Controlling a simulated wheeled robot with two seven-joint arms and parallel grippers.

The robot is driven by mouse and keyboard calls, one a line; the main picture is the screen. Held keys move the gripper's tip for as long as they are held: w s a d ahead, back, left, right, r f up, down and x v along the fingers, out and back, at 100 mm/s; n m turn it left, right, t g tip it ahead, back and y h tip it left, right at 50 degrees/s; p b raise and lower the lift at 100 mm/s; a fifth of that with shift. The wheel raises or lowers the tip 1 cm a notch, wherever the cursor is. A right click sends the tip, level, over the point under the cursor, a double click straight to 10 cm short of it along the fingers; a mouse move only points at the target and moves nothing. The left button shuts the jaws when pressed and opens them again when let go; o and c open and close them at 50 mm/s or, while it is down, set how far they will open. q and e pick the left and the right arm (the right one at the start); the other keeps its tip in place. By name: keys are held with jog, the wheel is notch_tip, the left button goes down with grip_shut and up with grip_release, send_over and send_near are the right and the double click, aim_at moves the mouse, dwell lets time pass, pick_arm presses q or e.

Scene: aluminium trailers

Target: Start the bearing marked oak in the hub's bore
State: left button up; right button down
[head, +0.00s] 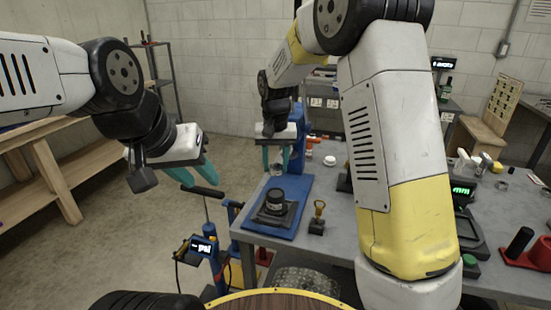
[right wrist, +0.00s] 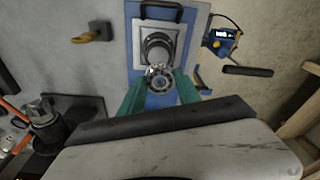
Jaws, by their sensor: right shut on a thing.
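The hub (head: 275,200) is a dark round part on a square black base, upright on a blue plate at the bench's near left. In the right wrist view the hub (right wrist: 157,47) is just beyond the fingertips. My right gripper (head: 277,170) is shut on a small silver ring-shaped bearing (right wrist: 160,79). The bearing also shows in the head view (head: 276,171), above and slightly behind the hub, apart from it. I cannot read any marking on it. The bore is not clearly visible. My left gripper (head: 200,178) is open and empty, left of the bench over the floor.
A blue press frame (head: 299,130) stands behind the hub. A brass-handled tool (head: 319,211) stands to its right on the grey bench (head: 335,236). A blue gauge unit (head: 203,247) and black handle (head: 203,191) stand off the bench's left edge. Wooden shelving (head: 45,180) is far left.

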send_over(276, 193)
jog(key=shift+s+f, duration=0.2)
jog(key=shift+f, duration=2.6)
jog(key=shift+f, duration=1.15)
jog(key=c, duration=0.8)
grip_release()
jog(key=shift+o, duration=0.2)
jog(key=shift+s+r, duration=0.15)
jog(key=shift+r, duration=1.15)
jog(key=shift+s+r, duration=0.2)
jog(key=shift+r, duration=1.1)
jog(key=shift+s+r, duration=0.15)
jog(key=shift+r, duration=1.15)
